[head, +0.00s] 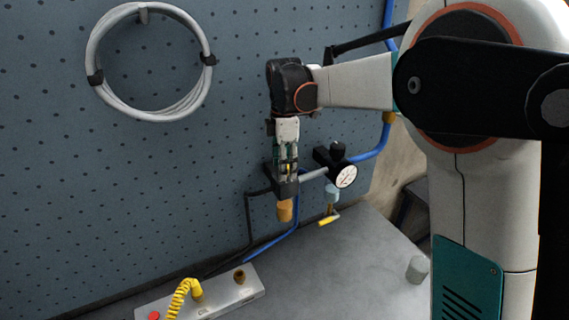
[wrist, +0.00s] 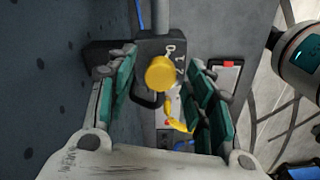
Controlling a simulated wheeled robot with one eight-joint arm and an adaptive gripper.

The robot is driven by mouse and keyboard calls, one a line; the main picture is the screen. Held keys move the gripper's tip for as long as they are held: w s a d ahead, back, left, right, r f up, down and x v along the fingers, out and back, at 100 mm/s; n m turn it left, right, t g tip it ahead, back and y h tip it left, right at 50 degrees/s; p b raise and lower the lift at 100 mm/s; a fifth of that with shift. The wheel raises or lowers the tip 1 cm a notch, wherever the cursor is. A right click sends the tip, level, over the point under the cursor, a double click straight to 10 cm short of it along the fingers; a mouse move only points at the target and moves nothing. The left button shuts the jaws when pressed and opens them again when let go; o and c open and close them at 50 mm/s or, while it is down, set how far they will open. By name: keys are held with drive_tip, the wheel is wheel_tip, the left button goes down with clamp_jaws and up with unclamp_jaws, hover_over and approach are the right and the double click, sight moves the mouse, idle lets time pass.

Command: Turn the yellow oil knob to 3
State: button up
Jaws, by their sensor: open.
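The yellow oil knob (wrist: 160,73) sits on top of a black lubricator block (head: 287,185) with an amber bowl (head: 285,210) below it. In the wrist view, white digits that look like 0, 1 and 2 run along the knob's right side; a 3 and any pointer cannot be made out. My gripper (head: 287,160) points down over the block. In the wrist view, its green-padded fingers (wrist: 162,66) are apart on either side of the knob, with visible gaps. In the head view, the fingers mostly hide the knob.
A black regulator with a round gauge (head: 345,176) stands just right of the block. A yellow-handled valve (head: 328,220) is below it. A blue hose (head: 374,143) runs along the pegboard. A grey outlet strip with a coiled yellow cord (head: 184,290) lies front left. The grey bench (head: 345,270) is mostly clear.

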wheel_tip(320, 180, up, 12)
idle(0.6)
drive_tip(key=s+d+f+m+t+b, duration=0.2)
drive_tip(key=s+d+f+m+b, duration=0.2)
drive_tip(key=s+f, duration=0.5)
drive_tip(key=s+d+f+m+t+b, duration=0.2)
drive_tip(key=s+d+f+m+b, duration=0.3)
drive_tip(key=s+f+m+b, duration=0.4)
drive_tip(key=s+d+f+m+t+b, duration=0.3)
drive_tip(key=s+f+m+b, duration=0.3)
drive_tip(key=s+f, duration=0.5)
drive_tip(key=shift+s+d+f+m+b, duration=0.25)
drive_tip(key=shift+d+f+m+b, duration=0.15)
drive_tip(key=shift+d+f+b, duration=0.45)
drive_tip(key=shift+a, duration=0.1)
